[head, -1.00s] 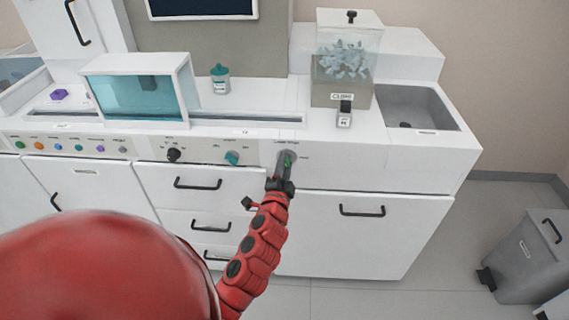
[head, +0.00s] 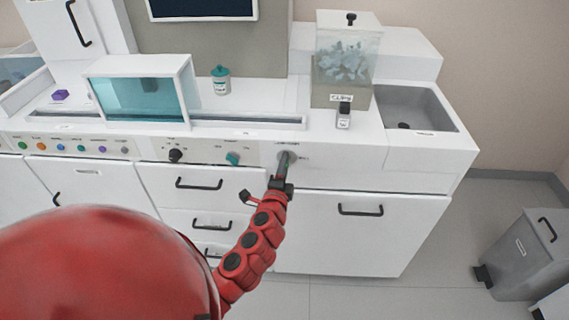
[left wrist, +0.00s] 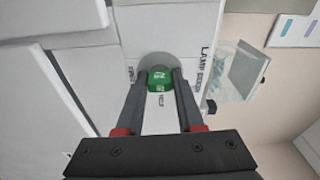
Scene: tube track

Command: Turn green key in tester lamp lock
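The green key (left wrist: 160,79) sits in the round grey lamp lock (left wrist: 154,61) on the white front panel, in the left wrist view. The lock's round plate (head: 287,158) also shows in the head view, partly covered by my gripper; the key is hidden there. My left gripper (head: 284,162) reaches the lock from below. In the left wrist view its two dark fingers (left wrist: 161,82) lie one on each side of the key and appear to touch it. Lettering reading LAMP runs sideways to the right of the lock. My right gripper is in neither view.
A black knob (head: 175,156) and a teal knob (head: 233,158) are on the panel left of the lock. A bin of clips (head: 346,62) and a small labelled block (head: 343,115) stand on the counter above.

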